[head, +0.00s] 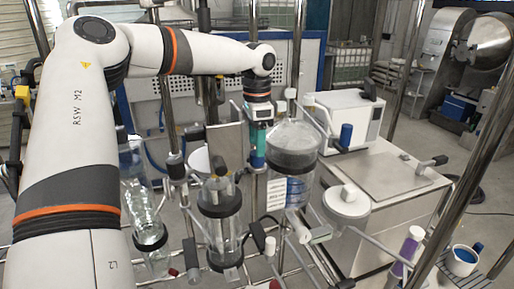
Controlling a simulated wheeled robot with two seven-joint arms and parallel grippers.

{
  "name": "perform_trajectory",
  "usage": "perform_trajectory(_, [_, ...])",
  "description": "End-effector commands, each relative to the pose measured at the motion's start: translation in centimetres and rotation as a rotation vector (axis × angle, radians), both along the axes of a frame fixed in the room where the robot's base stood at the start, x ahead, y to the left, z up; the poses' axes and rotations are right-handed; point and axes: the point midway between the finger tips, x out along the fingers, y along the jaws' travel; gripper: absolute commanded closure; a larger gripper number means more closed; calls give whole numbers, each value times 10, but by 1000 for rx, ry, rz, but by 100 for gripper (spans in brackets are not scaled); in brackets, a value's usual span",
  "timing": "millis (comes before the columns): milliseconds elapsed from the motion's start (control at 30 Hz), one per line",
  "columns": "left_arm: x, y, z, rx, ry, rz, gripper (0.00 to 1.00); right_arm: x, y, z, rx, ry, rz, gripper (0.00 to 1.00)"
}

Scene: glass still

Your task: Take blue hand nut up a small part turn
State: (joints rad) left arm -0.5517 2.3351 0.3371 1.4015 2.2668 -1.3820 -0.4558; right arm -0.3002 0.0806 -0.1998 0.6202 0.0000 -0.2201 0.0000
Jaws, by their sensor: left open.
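My left arm comes in from the left and reaches over the glassware. My left gripper (258,113) points down at the centre, above an upright teal and blue piece (257,150) beside the round glass vessel (292,145). The gripper is open; its fingertips are small, and I cannot tell whether they touch this piece. A blue knob-like cylinder (346,134) stands to the right of the vessel, apart from the gripper. I cannot tell for sure which blue part is the hand nut. My right gripper is not in view.
Glass cylinders (220,215) with black bands stand below the arm among metal rods and clamps. A white lidded pot (346,203) is at right, in front of a steel-topped cabinet (385,165). A purple part (411,243) and a white cup (461,262) are at lower right.

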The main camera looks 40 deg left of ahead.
Motion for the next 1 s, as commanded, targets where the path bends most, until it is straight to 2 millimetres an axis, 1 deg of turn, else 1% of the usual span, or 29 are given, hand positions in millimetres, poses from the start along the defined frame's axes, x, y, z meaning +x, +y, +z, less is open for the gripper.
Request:
perform_trajectory(33, [-1, 0, -7, 0, 4, -1, 44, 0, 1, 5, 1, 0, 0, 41])
perform_trajectory(100, [0, 0, -17, 1, 3, -1, 44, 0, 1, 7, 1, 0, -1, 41])
perform_trajectory(233, [0, 0, -30, 0, 1, -1, 44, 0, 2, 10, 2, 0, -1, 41])
perform_trajectory(400, [0, 0, -36, 0, 0, -1, 44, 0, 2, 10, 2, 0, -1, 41])
perform_trajectory(600, [0, 0, -36, 0, 0, -1, 44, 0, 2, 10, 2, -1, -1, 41])
perform_trajectory(867, [0, 0, -36, -1, -1, -1, 87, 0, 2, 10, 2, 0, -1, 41])
perform_trajectory(900, [0, 0, -36, -1, -1, -1, 89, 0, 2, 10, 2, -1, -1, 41])
perform_trajectory(1000, [0, 0, -36, -3, -1, -34, 89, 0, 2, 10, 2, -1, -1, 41])
